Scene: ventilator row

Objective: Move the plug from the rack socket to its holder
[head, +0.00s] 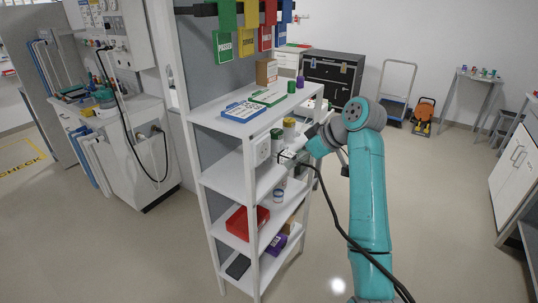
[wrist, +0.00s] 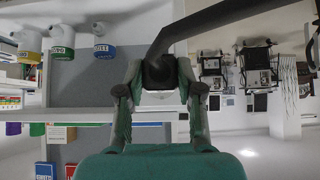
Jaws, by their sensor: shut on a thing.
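A white wall-type socket (head: 262,149) is fixed at the front of the white shelf rack, at middle-shelf height. My gripper (head: 288,157) is just to the right of this socket, small and partly hidden in the head view. In the wrist view my gripper (wrist: 160,78) has its two fingers closed around the black plug (wrist: 158,68). A thick black cable (wrist: 215,24) runs from the plug to the upper right. In the head view the cable (head: 335,218) hangs down past my arm. Whether the plug's pins are in the socket is hidden. I cannot make out the holder.
The white rack (head: 205,180) carries boxes, jars, a red bin (head: 247,222) and a dark flat item. Coloured tags (head: 245,30) hang above it. A ventilator cart (head: 130,140) stands at the left.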

